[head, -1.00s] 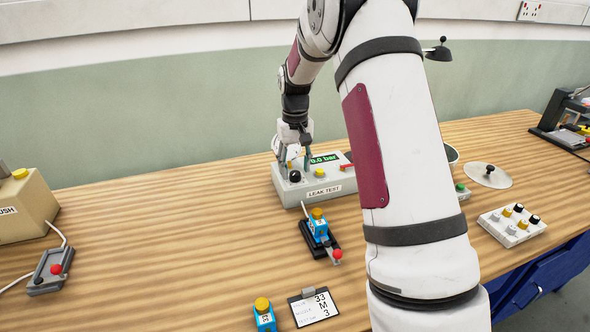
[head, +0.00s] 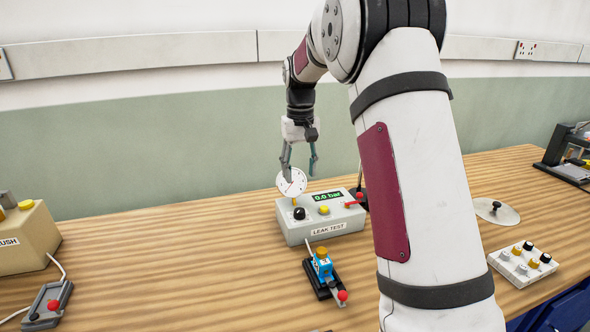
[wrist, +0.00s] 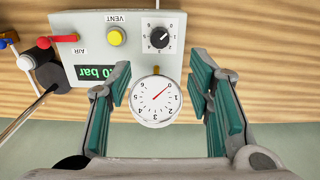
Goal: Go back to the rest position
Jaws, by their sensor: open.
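My gripper (head: 300,165) is open above the back left part of the leak test box (head: 290,230). Its teal-padded fingers (wrist: 167,105) are spread apart with nothing held between them. A round white dial gauge (head: 291,183) stands on the box below and in front of the fingers. In the wrist view the gauge (wrist: 155,101) shows between the two fingers, not touching either as far as I can tell. The box carries a green display (head: 327,197) reading 0.0 bar, a black knob (head: 299,213), a yellow button (head: 323,210) and a red lever (head: 354,203).
A blue valve block (head: 322,266) sits in a black clamp with a red knob in front of the box. A button panel (head: 523,263) and a round lid (head: 497,212) lie right. A beige box (head: 25,240) and a small switch unit (head: 47,304) are left. The table's middle left is clear.

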